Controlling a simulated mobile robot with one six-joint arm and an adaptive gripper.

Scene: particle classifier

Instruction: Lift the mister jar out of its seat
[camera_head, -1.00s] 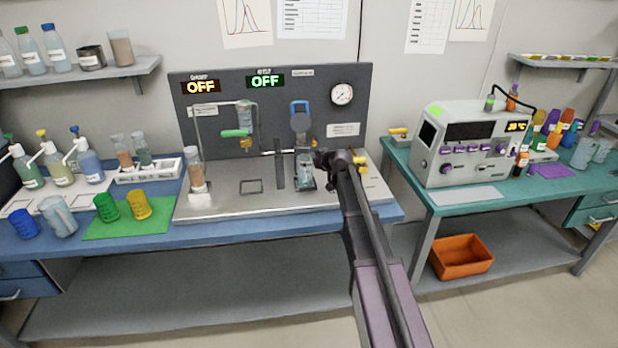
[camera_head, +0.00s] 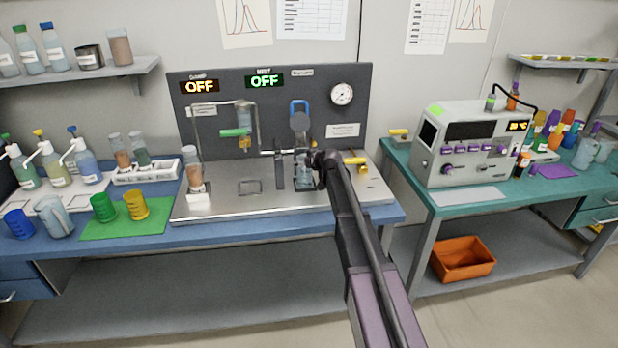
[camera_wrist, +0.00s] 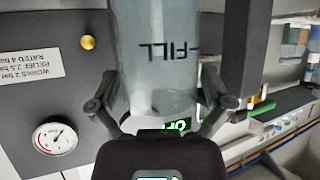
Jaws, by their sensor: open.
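The mister jar (camera_head: 303,184) is a clear jar with bluish contents, on the steel deck of the rig, right of centre and below a blue-handled part. It fills the top middle of the wrist view (camera_wrist: 155,50), with upside-down lettering ending in "FILL". My gripper (camera_head: 313,165) is beside the jar in the head view and partly covers it. In the wrist view my gripper (camera_wrist: 162,95) is open, with its fingers on either side of the jar. I cannot tell whether they touch the glass. The jar's seat is mostly hidden.
A dark backboard (camera_head: 280,95) with a gauge (camera_head: 342,94) and two OFF displays stands behind. A dark upright plate (camera_head: 280,171) is close left of the jar; a yellow-handled valve (camera_head: 355,160) is close right. A second jar (camera_head: 194,172) stands at the deck's left.

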